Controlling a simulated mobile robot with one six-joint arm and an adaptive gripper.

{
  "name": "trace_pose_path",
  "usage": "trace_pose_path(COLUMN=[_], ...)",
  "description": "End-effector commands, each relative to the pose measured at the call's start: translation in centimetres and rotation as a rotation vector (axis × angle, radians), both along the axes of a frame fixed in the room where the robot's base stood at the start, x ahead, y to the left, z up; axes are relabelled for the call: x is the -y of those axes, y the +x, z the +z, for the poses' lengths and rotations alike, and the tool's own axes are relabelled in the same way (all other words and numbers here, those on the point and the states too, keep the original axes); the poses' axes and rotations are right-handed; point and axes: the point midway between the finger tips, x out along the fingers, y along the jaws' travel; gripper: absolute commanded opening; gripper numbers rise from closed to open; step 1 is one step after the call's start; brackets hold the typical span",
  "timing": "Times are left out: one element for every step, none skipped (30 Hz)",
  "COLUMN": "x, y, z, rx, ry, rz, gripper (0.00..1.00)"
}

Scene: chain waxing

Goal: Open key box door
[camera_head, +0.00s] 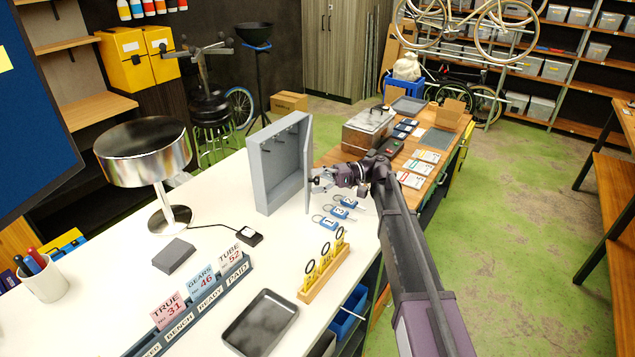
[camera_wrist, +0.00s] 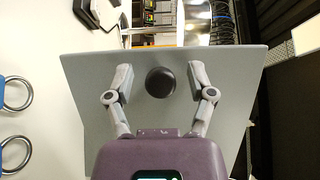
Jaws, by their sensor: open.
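The grey key box (camera_head: 262,178) stands upright on the white counter, with dark hooks visible inside. Its door (camera_head: 307,160) stands ajar at the box's right side, swung out from the opening. In the wrist view the door (camera_wrist: 85,85) is a flat grey panel with a round black knob (camera_wrist: 160,82). My gripper (camera_head: 322,182) is at the door's outer face. In the wrist view my gripper's fingers (camera_wrist: 161,70) are open, one on each side of the knob, with a gap on both sides. The knob is hidden in the head view.
Blue numbered key tags (camera_head: 338,211) lie on the counter below my gripper. A wooden stand with yellow tags (camera_head: 325,266), a dark tray (camera_head: 260,322) and a chrome lamp (camera_head: 145,155) are nearby. A metal case (camera_head: 368,130) stands on the wooden bench behind.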

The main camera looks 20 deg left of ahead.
Motion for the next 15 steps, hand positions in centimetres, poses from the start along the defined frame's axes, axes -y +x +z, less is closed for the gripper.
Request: trace_pose_path(x=[0.0,0.0,0.0,0.0,0.0,0.1,0.1,0.2,0.4,0.6,0.7,1.0,1.3,1.6,2.0], y=[0.0,0.0,0.0,0.0,0.1,0.1,0.2,0.2,0.4,0.5,0.6,0.8,1.0,1.2,1.5], z=[0.0,0.0,0.0,0.0,0.0,0.0,0.0,0.0,0.0,0.0,0.0,0.0,0.0,0.0,0.0], rx=[0.000,0.000,0.000,-0.001,-0.001,-0.001,-0.001,-0.001,-0.001,-0.001,-0.001,-0.001,-0.001,-0.001,0.000], ry=[0.000,0.000,0.000,0.001,0.001,0.001,0.001,0.001,0.001,0.001,0.001,0.001,0.001,0.001,0.000], rz=[0.000,0.000,0.000,0.000,-0.001,-0.001,-0.001,-0.001,-0.001,-0.002,-0.002,-0.003,-0.003,-0.003,-0.003], gripper=[0.70,0.70,0.70,0.70,0.70,0.70,0.70,0.70,0.70,0.70,0.70,0.70,0.70,0.70,0.70])
